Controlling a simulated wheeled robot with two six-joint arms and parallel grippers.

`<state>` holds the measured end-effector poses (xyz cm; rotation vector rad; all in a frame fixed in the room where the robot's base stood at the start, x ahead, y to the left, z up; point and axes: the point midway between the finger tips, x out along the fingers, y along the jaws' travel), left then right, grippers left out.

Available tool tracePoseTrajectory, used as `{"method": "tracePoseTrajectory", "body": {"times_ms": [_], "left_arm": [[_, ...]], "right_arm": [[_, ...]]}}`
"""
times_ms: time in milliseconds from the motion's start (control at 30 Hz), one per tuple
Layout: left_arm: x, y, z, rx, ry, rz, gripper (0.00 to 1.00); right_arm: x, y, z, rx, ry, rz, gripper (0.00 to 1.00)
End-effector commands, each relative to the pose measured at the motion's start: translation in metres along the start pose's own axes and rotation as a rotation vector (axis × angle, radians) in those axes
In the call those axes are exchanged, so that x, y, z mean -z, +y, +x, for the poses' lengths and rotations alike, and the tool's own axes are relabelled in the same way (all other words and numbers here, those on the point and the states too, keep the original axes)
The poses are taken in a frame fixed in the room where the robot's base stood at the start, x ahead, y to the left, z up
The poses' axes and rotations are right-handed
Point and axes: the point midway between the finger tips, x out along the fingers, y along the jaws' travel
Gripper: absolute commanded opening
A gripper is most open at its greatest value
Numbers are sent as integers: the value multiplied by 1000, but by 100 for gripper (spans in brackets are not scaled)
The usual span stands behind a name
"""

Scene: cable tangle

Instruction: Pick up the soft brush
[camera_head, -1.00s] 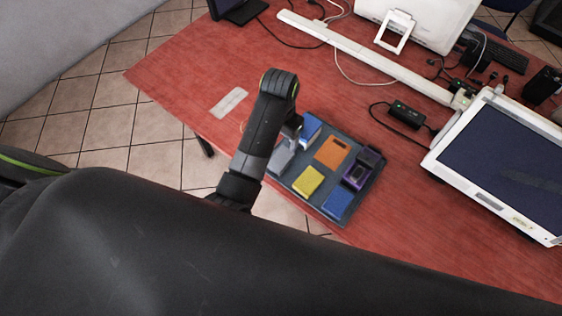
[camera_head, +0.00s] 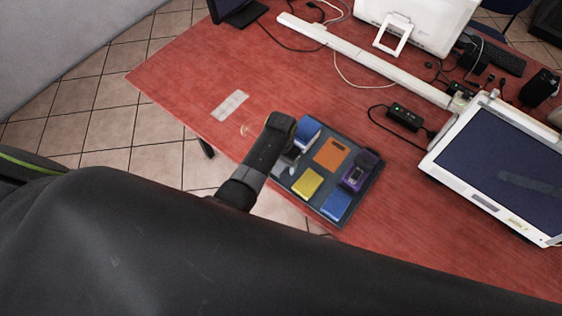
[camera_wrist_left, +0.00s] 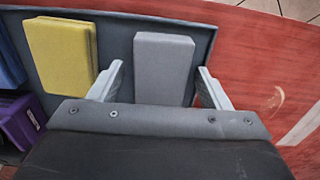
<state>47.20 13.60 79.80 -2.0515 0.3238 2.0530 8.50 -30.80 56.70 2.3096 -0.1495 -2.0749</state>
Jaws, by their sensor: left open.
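A dark tray (camera_head: 367,190) on the red table holds several coloured blocks. None is plainly recognisable as a soft brush. My left gripper (camera_wrist_left: 160,70) is open, with one finger on each side of a plain grey block (camera_wrist_left: 164,58) at the tray's edge. I cannot tell whether the fingers touch it. In the head view my left arm comes down over the tray's left part and hides most of the grey block and the fingers. My right gripper is in neither view.
The tray also holds an orange block (camera_head: 331,152), a yellow block (camera_head: 306,183), blue blocks (camera_head: 335,204) and a purple item (camera_head: 355,176). A pale strip (camera_head: 230,105) lies left of the tray. Cables and a black adapter (camera_head: 405,117) lie behind.

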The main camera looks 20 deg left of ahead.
Motion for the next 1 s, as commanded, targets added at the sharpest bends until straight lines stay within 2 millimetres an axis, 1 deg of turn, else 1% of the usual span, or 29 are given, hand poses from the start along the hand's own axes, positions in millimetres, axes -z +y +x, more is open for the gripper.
{"method": "tracePoseTrajectory", "body": {"times_ms": [33, 133, 367, 467, 733, 767, 1000], "left_arm": [[0, 0, 4, 0, -1, 0, 71], [0, 0, 9, 0, -1, -1, 71], [0, 0, 9, 0, 1, -1, 71], [0, 0, 9, 0, 1, -1, 59], [0, 0, 9, 0, 1, 0, 24], [0, 0, 9, 0, 1, 0, 21], [0, 0, 8, 0, 1, 0, 21]], "right_arm": [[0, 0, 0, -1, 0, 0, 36], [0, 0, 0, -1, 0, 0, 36], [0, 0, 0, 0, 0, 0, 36], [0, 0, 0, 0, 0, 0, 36], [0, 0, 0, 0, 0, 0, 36], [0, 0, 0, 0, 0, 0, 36], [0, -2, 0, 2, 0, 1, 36]]}}
